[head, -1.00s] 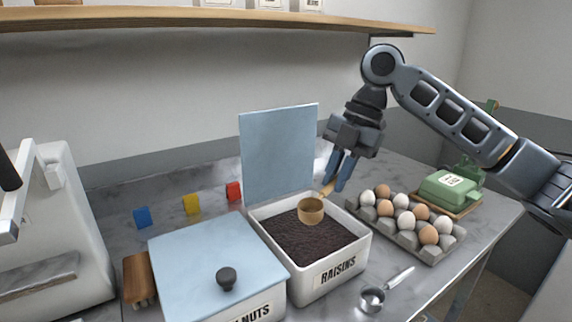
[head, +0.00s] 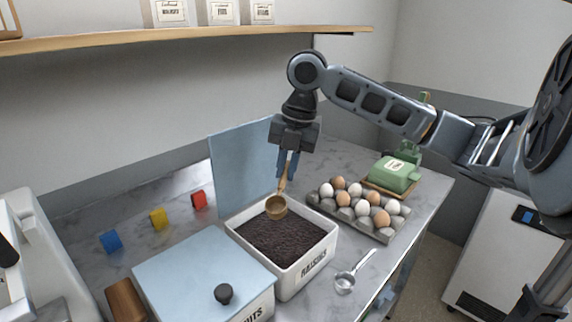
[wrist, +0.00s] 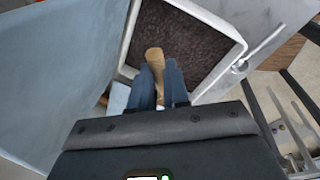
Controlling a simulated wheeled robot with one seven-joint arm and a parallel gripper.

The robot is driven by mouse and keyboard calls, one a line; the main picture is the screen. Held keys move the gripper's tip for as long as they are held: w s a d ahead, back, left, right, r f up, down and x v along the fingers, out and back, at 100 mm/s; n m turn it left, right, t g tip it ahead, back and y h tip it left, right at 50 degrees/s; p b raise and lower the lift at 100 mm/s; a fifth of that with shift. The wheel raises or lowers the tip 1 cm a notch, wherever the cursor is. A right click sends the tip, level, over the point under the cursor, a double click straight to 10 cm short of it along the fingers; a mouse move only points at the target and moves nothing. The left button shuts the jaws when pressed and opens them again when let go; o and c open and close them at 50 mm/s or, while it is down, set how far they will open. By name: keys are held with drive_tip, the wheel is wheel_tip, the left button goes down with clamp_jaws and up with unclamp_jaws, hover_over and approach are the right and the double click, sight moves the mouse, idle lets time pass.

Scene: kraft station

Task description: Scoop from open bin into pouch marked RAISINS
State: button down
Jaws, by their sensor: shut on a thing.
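My gripper (head: 286,172) is shut on the handle of a tan scoop (head: 276,208) and points down. The scoop's round cup is over the back part of the open bin marked RAISINS (head: 308,267). I cannot tell whether the cup touches the dark contents (head: 285,238) or holds any. In the wrist view the scoop (wrist: 154,58) shows between my fingers (wrist: 158,88), over the dark contents (wrist: 185,40). A blue lid panel (head: 240,165) stands upright behind the bin. I see no pouch that I can read as RAISINS.
A closed, blue-lidded bin (head: 195,283) marked in part "UTS" stands left of the open one. An egg tray (head: 385,232), a green butter dish (head: 392,174) and a metal scoop (head: 347,282) are to the right. Labelled packages (head: 170,12) stand on the shelf (head: 190,38) above.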

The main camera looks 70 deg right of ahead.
drive_tip(key=h+b, duration=0.1)
drive_tip(key=a+h+b, duration=0.1)
drive_tip(key=shift+a+f+h, duration=0.2)
drive_tip(key=shift+f+h, duration=0.1)
drive_tip(key=shift+h, duration=0.1)
wheel_tip(320, 180, down, 10)
drive_tip(key=b, duration=0.8)
drive_tip(key=r+y+p, duration=0.1)
drive_tip(key=r+p, duration=0.2)
drive_tip(key=d+r+y+p, duration=0.1)
drive_tip(key=r+p, duration=0.2)
drive_tip(key=p, duration=0.1)
drive_tip(key=d+r+y+p, duration=0.1)
drive_tip(key=r+y+p, duration=0.1)
drive_tip(key=r+p, duration=0.1)
drive_tip(key=shift+d+r+y, duration=0.35)
drive_tip(key=shift+r+y, duration=0.45)
drive_tip(key=shift+r, duration=0.1)
drive_tip(key=shift+f+b, duration=0.55)
drive_tip(key=shift+f, duration=0.25)
drive_tip(key=shift+r, duration=0.1)
